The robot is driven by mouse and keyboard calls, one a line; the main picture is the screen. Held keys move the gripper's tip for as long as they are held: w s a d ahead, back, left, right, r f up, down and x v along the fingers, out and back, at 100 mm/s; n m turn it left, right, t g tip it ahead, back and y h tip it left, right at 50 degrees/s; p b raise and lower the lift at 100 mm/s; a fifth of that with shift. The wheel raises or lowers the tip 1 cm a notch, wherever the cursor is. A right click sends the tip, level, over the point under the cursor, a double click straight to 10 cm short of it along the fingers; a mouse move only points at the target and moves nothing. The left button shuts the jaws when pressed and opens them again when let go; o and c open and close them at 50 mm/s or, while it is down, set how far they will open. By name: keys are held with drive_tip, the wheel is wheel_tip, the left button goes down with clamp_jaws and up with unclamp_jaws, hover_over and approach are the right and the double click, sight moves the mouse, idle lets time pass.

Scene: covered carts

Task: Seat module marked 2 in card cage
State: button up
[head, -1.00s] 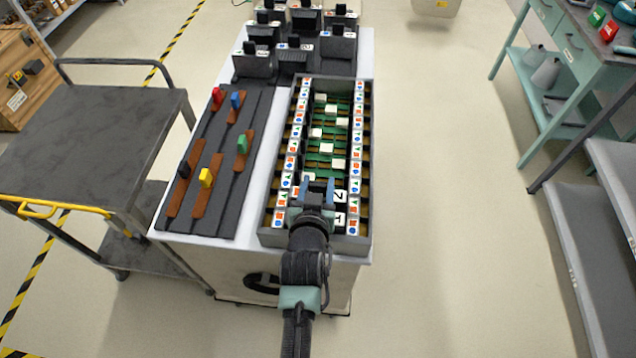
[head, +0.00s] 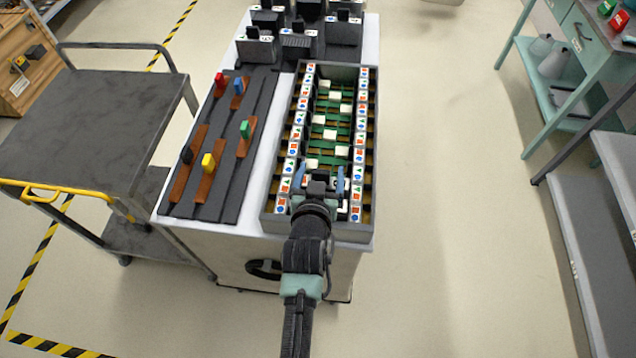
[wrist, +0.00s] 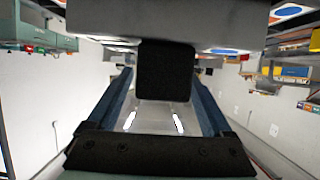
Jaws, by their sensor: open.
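The card cage (head: 368,150) is a long grey open box on the cart, with rows of symbol labels along both sides and green strips with white blocks across its middle. My gripper (head: 318,182) is over the near end of the cage, its blue fingers apart. A black handle (head: 317,188) shows between them. In the wrist view the black handle (wrist: 165,70) stands between the two fingers, below a grey body (wrist: 165,18); I cannot tell whether the fingers touch it. The module's number is hidden by my gripper and arm.
Several black-handled modules (head: 297,45) stand behind the cage. A dark board (head: 225,150) with coloured knobs on brown strips lies left of it. A grey trolley (head: 90,115) stands at the left. The floor right of the cart is clear.

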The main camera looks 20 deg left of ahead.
drive_tip(key=v, duration=1.2)
drive_tip(key=shift+s+r, duration=0.15)
drive_tip(key=shift+s, duration=0.15)
drive_tip(key=shift+d, duration=0.1)
drive_tip(key=w+d+r+m+t, duration=0.1)
drive_tip(key=w+d+r+t, duration=0.15)
drive_tip(key=r, duration=0.85)
drive_tip(key=w+d+r+t+h, duration=0.1)
drive_tip(key=w+r+t, duration=0.25)
drive_tip(key=r, duration=0.65)
drive_tip(key=w+d+r+m+t, duration=0.1)
drive_tip(key=w+d+r+t, duration=0.15)
drive_tip(key=r, duration=0.85)
drive_tip(key=s+d+r+t+h, duration=0.1)
drive_tip(key=s+d+r+t, duration=0.2)
drive_tip(key=r, duration=0.9)
drive_tip(key=s+d+r+m+t+h, duration=0.1)
drive_tip(key=s+d+r+t, duration=0.2)
drive_tip(key=r, duration=1)
drive_tip(key=s+d, duration=0.1)
drive_tip(key=s, duration=0.2)
drive_tip(key=shift+s+h, duration=0.25)
drive_tip(key=shift+h, duration=0.05)
